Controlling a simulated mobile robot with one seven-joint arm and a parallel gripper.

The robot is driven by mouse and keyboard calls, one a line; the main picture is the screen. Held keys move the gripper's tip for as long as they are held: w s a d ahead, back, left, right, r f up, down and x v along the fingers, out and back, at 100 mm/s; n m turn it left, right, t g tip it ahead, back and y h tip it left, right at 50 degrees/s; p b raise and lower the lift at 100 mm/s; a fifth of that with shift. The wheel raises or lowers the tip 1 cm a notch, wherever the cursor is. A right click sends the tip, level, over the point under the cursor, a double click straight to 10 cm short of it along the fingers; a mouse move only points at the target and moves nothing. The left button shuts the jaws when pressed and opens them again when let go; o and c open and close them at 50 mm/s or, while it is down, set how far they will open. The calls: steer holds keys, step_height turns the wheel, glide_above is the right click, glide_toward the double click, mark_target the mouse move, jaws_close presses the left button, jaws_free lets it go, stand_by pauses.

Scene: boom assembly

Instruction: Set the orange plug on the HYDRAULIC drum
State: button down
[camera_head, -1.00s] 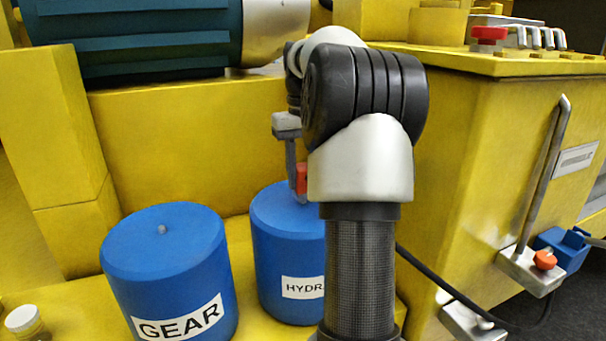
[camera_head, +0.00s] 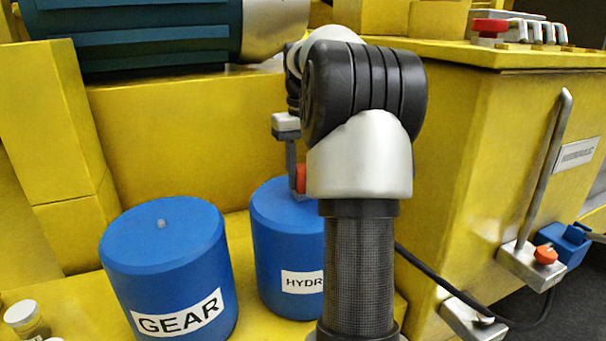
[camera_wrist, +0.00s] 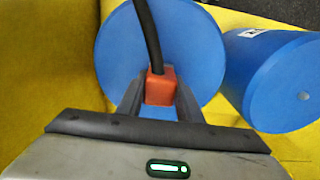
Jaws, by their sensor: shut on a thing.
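The orange plug (camera_wrist: 159,87) is between the fingers of my gripper (camera_wrist: 157,101) in the wrist view, with a black cable rising from it. In the head view the orange plug (camera_head: 301,179) shows beside my arm, over the top of the blue HYDRAULIC drum (camera_head: 287,245); that drum's label is partly hidden by my arm. In the wrist view the plug is in front of a blue drum top (camera_wrist: 195,45). I cannot tell whether the plug touches the drum. My gripper is shut on the plug.
The blue GEAR drum (camera_head: 165,265) stands to the left. A small jar (camera_head: 22,316) is at the lower left. A yellow wall is behind the drums. A yellow cabinet (camera_head: 450,200) with a metal handle (camera_head: 545,170) stands at right, and a black cable (camera_head: 440,282) runs across its front.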

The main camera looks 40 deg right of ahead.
steer(key=c, duration=1.2)
jaws_free()
steer(key=shift+o, duration=0.2)
step_height(320, 180, up, 12)
steer(key=shift+f+p, duration=0.1)
steer(key=shift+p, duration=0.3)
